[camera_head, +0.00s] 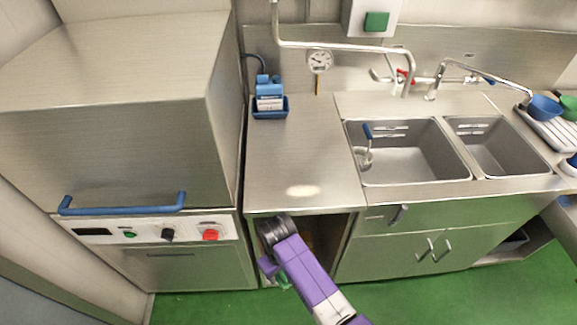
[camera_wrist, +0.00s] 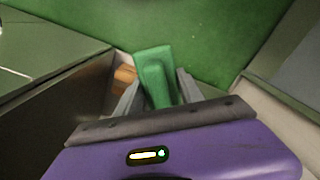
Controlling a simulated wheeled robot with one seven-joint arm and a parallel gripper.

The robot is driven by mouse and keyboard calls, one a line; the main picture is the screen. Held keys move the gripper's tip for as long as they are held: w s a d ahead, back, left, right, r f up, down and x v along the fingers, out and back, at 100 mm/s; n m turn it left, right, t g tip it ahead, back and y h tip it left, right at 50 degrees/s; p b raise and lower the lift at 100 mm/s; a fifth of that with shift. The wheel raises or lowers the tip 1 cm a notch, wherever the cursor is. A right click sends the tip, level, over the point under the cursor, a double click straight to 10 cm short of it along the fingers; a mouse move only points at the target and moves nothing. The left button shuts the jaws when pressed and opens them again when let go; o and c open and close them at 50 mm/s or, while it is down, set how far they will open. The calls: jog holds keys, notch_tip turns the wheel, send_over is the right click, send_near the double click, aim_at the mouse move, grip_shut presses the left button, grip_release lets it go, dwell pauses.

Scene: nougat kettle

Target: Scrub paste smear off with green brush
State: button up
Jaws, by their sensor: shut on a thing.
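A pale, oval paste smear (camera_head: 302,190) lies on the steel counter near its front edge in the head view. My gripper (camera_wrist: 160,92) is shut on the green brush (camera_wrist: 153,70), which sits between its two grey fingers in the wrist view. In the head view, a small bit of the green brush (camera_head: 283,281) shows beside my purple wrist. My gripper is low, in front of the open bay under the counter, below the smear and apart from it. The brush's bristles cannot be made out.
An orange-brown block (camera_wrist: 124,76) shows beside the left finger. The counter (camera_head: 290,150) is mostly clear, with a blue caddy (camera_head: 270,105) at its back left. A double sink (camera_head: 410,160) is to the right, and a steel machine (camera_head: 120,110) to the left.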

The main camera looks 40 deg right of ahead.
jog(key=shift+s+a, duration=0.1)
jog(key=shift+a, duration=0.25)
